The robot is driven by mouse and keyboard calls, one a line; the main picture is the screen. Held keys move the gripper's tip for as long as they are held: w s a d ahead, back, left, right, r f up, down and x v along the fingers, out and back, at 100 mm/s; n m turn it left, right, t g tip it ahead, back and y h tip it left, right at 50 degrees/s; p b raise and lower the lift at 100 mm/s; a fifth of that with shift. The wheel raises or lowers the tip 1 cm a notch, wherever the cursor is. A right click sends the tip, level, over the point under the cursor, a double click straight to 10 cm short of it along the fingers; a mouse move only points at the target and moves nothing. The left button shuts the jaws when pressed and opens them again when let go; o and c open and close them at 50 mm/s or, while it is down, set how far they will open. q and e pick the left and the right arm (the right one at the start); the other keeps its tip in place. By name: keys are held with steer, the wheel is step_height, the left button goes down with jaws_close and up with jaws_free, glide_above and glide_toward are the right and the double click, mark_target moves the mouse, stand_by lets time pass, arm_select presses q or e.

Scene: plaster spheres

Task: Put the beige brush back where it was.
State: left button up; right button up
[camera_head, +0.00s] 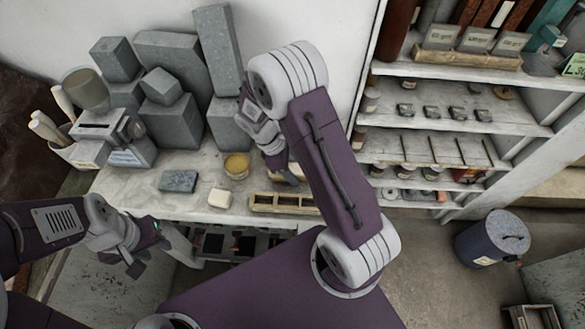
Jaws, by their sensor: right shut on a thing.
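My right gripper (282,166) is over the tabletop, just behind the shallow wooden tray (262,204), and partly hidden by my own purple forearm. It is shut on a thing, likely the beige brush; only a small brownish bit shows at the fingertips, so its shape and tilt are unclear. My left gripper (150,256) is in front of the table's front edge, below the tabletop, with its fingers apart and empty. A pale container (72,150) at the table's left end holds several upright pale rods.
On the table (185,205) are grey stone blocks (172,118), a dark grey slab (178,181), a pale block (220,197) and a yellow-topped pot (237,165). A shelf (440,138) with small items stands right. A blue-grey bin (490,240) stands on the floor.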

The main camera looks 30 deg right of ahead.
steer(key=shift+w, duration=0.1)
steer(key=shift+f, duration=0.1)
steer(key=shift+f, duration=0.15)
steer(key=o, duration=1.1)
steer(key=shift+o, duration=0.5)
